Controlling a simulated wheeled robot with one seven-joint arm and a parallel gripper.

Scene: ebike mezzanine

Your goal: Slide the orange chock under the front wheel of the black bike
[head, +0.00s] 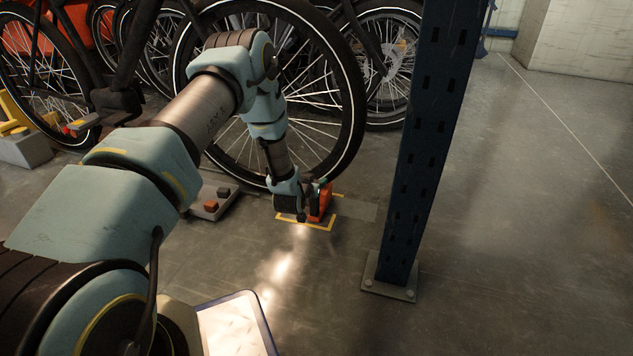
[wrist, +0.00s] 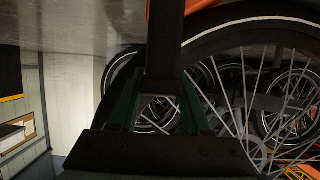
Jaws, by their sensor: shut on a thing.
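The orange chock (head: 321,202) is at floor level beside the bottom of the large front wheel (head: 355,105), on its near right side. I cannot tell whether it touches the tyre. My gripper (head: 306,205) is shut on the chock and partly covers its left side. In the wrist view, a dark upright part stands between the green-edged fingers (wrist: 162,105), and a strip of orange (wrist: 205,4) shows at the top edge. The wheel's tyre (wrist: 225,28) and spokes fill the right of that view. My arm hides part of the black bike.
Yellow corner marks (head: 318,227) lie on the floor around the chock. A dark blue perforated post (head: 425,140) with a bolted foot stands to the right. A low grey block with red pieces (head: 215,203) lies left of my gripper. More bikes stand behind; the right floor is clear.

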